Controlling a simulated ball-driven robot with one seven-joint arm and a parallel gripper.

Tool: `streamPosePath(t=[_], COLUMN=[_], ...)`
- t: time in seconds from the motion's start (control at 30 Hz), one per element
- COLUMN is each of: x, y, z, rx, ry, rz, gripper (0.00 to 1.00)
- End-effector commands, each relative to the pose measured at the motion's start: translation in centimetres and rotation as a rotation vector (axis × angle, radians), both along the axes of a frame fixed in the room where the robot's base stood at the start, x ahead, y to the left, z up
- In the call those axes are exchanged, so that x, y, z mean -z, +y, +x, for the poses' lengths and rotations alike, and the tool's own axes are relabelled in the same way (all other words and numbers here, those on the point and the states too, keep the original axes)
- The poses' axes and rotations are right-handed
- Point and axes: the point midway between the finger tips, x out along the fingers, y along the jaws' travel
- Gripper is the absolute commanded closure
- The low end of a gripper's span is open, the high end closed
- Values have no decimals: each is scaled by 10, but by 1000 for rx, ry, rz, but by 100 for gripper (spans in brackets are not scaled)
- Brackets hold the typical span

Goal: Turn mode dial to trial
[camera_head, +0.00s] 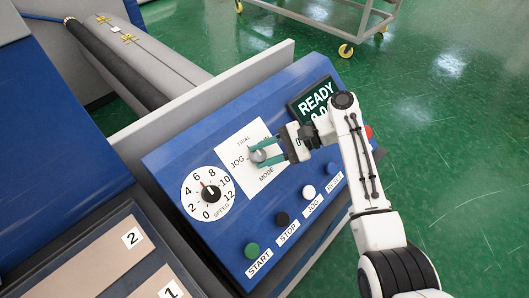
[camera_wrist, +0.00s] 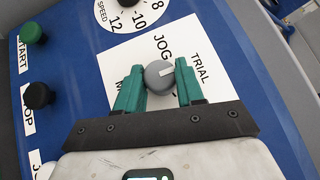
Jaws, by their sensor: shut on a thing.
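The mode dial is a grey round knob (camera_head: 258,156) on a white plate (camera_head: 240,138) on the blue sloped panel. In the wrist view the knob (camera_wrist: 154,80) carries a white mark pointing right, toward the side with the word TRIAL (camera_wrist: 200,68). JOG (camera_wrist: 162,46) stands above the knob there. My gripper (camera_head: 264,154) has its green fingers on either side of the knob, shut on it. In the wrist view the gripper (camera_wrist: 160,84) hides part of the plate and its lettering.
A speed dial (camera_head: 208,192) sits left of the plate. Green START (camera_head: 252,250), black STOP (camera_head: 282,219), white JOG (camera_head: 309,192) and blue RESET (camera_head: 333,169) buttons line the lower panel. A READY display (camera_head: 314,94) is partly behind my arm. A wheeled cart (camera_head: 345,22) stands behind.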

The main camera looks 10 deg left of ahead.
Motion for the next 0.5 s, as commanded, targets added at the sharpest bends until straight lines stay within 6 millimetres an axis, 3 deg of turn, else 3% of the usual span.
streamPosePath(t=[0.03, 0.07, 0.1, 0.3, 0.5], x=[1, 1, 1, 1, 0], y=[0, 0, 0, 0, 0], z=[0, 0, 0, 0, 0], rx=[1, 1, 0, 1, 0], ry=[1, 1, 2, 2, 1], rz=[-2, -2, -1, 0, 0], gripper=[93, 61, 57, 38, 37])
